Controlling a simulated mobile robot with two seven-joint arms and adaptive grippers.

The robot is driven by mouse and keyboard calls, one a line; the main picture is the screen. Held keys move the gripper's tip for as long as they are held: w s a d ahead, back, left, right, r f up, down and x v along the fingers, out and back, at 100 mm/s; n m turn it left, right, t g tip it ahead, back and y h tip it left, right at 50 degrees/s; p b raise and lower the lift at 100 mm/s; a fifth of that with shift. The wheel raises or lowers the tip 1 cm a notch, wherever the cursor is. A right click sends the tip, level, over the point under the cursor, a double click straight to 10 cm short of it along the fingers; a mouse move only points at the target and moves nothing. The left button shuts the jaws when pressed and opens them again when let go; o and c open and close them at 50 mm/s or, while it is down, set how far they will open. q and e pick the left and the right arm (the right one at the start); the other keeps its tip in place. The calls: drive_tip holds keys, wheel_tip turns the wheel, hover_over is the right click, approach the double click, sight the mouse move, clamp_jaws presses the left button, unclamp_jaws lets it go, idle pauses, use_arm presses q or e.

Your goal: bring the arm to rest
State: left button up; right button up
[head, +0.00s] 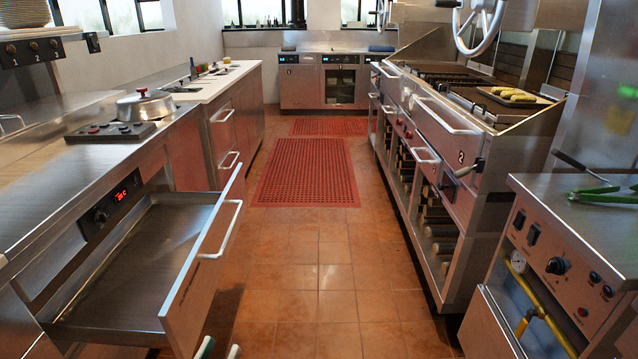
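My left gripper (219,351) shows only at the bottom edge of the head view. Two fingertips stick up there, apart from each other, with nothing visible between them. The rest of that gripper and its arm is cut off below the picture. The fingertips are just right of the lower corner of the open drawer's front, over the tiled floor in the picture. My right gripper and arm are not in view.
An open, empty-looking steel drawer (150,250) juts into the aisle at left. A lidded pot (146,105) stands on the left counter. The grill (450,130) and a steel unit with green tongs (606,195) line the right.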

use_arm(q)
drive_tip(key=s+a+f+m+g+y+p, duration=0.1)
drive_tip(key=s+a+f+g+y+p, duration=0.1)
drive_tip(key=s+f+g+p, duration=0.6)
drive_tip(key=s+f+g, duration=0.1)
drive_tip(key=s+f, duration=0.4)
drive_tip(key=f, duration=0.5)
drive_tip(key=shift+a+m+g+y, duration=0.3)
drive_tip(key=shift+a+y, duration=0.05)
drive_tip(key=shift+y, duration=0.05)
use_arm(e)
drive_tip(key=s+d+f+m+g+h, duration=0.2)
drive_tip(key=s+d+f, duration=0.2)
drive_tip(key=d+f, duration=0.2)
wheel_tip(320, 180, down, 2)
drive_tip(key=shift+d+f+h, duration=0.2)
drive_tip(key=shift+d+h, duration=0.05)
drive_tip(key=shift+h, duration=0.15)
